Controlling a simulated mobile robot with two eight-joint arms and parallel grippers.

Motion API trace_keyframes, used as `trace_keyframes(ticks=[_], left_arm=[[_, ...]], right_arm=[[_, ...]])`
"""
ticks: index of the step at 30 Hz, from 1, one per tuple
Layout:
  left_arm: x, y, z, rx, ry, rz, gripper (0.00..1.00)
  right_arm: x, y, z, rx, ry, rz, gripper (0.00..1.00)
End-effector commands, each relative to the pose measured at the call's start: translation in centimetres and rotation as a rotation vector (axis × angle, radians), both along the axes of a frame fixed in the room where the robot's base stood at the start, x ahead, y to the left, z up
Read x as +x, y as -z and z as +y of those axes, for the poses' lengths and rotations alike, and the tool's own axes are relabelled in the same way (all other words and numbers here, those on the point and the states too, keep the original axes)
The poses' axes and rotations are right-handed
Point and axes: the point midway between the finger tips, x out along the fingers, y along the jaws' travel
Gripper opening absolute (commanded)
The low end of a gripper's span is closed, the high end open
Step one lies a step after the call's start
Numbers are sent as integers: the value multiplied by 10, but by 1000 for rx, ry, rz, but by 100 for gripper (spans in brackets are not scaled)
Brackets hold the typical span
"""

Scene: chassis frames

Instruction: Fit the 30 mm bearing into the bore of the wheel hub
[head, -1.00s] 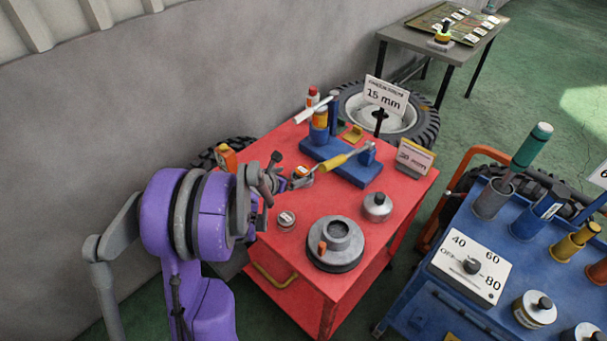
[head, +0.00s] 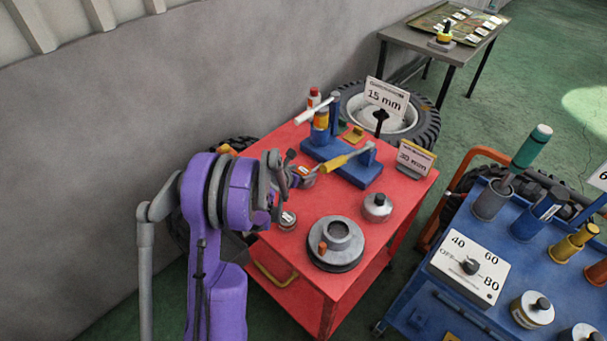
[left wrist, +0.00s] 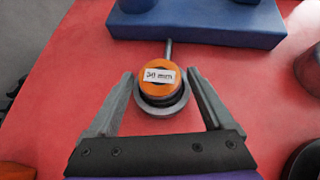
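The 30 mm bearing stands on the red cart top; in the left wrist view it is a grey ring (left wrist: 162,104) with an orange centre labelled "30 mm". In the head view the bearing (head: 304,171) is partly hidden by my gripper. My left gripper (head: 287,172) is open, low over the cart; in the left wrist view its fingers (left wrist: 160,85) stand on either side of the bearing, with visible gaps. The wheel hub (head: 337,236), a grey round piece with a raised bore, sits at the cart's front. My right gripper is out of view.
A small labelled disc (head: 287,219) lies left of the hub, and a grey knobbed pot (head: 377,207) lies to its right. A blue tool block (head: 356,173) with a yellow-handled tool stands behind the bearing. A blue cart (head: 440,300) is at right.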

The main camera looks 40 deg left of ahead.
Motion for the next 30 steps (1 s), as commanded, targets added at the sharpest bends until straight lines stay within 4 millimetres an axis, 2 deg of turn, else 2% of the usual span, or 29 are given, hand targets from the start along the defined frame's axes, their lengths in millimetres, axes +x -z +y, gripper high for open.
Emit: trace_keyframes(ticks=[1,12,14,25,30], left_arm=[[0,0,0,0,0,0,75],[0,0,0,0,0,0,8],[0,0,0,0,0,0,0],[0,-3,0,0,-1,-1,0],[0,-25,0,0,-1,-2,0]], right_arm=[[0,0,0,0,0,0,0],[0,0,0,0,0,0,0],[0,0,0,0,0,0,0],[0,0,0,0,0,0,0],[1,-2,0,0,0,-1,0]])
